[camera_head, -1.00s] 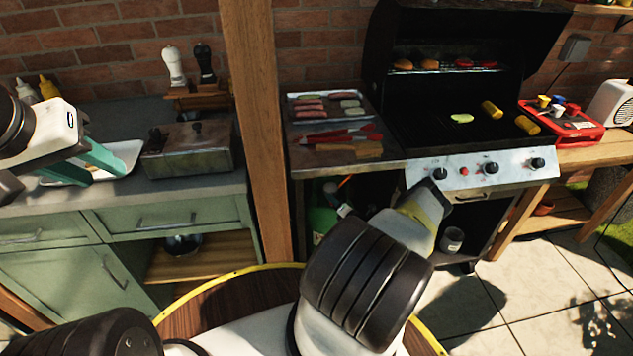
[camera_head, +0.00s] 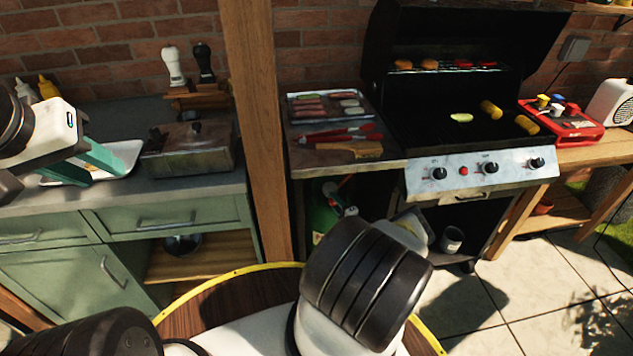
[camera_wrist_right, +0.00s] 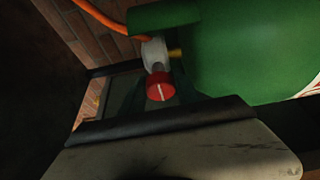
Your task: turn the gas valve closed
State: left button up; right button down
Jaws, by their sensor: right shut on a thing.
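The green gas bottle (camera_head: 322,220) stands on the shelf under the left side of the grill, partly hidden by my right arm in the head view. In the right wrist view the bottle (camera_wrist_right: 250,50) fills the upper right. Its round red valve knob (camera_wrist_right: 160,88) has a white line and sits below a grey fitting (camera_wrist_right: 154,54). My right gripper (camera_wrist_right: 145,98) is shut on the knob, with its dark-edged fingers on either side of it.
An orange hose (camera_wrist_right: 98,14) runs from the fitting. The grill (camera_head: 482,172) with its knobs and the side shelf (camera_head: 300,160) are above the bottle. A wooden post (camera_head: 262,130) stands left of it. A grey cup (camera_head: 452,240) is on the lower shelf.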

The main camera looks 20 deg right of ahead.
dwell(0.4)
jog(key=c, duration=0.9)
grip_release()
jog(key=shift+c, duration=0.2)
jog(key=s+d, duration=0.1)
jog(key=s, duration=0.6)
jog(key=shift+s+d, duration=0.15)
jog(key=shift+s, duration=0.2)
